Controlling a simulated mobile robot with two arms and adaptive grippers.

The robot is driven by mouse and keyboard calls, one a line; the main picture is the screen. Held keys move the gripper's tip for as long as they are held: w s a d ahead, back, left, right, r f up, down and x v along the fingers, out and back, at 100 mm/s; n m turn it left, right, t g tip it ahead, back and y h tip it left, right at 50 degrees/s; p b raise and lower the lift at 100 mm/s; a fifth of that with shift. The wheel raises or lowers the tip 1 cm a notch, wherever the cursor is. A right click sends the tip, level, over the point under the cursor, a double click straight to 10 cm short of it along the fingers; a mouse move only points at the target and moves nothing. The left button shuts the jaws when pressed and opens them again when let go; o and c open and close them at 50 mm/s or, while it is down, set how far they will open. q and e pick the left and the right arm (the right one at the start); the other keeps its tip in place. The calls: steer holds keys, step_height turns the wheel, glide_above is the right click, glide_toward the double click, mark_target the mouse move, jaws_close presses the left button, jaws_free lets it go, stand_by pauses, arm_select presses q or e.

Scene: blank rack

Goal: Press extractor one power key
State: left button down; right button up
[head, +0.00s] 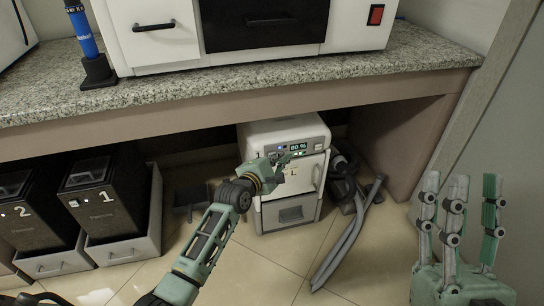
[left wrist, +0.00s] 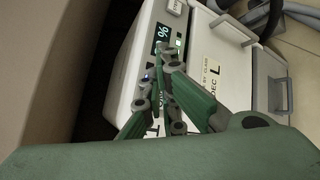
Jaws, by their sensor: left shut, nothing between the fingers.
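A white unit (head: 284,131) with an "80 %" display (head: 298,146) stands under the counter. Its front panel has small lights and keys; a green light (left wrist: 178,43) and a bluish light (left wrist: 146,77) show in the left wrist view. My left gripper (head: 282,160) is shut and empty, with its fingertips right at this panel. I cannot tell whether they touch it, and they hide part of the panel. My right gripper (head: 462,208) is open and empty at the lower right, fingers pointing up and apart. No label reading "extractor one" is legible.
Black boxes marked 1 (head: 103,205) and 2 (head: 28,222) stand in grey trays at the left. A hose and grey tubes (head: 348,232) lie right of the white unit. The granite counter (head: 420,75) overhangs it.

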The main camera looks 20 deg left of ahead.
arm_select(q)
steer(key=shift+w, duration=0.1)
stand_by(0.4)
steer(key=shift+w+a, duration=0.25)
stand_by(0.3)
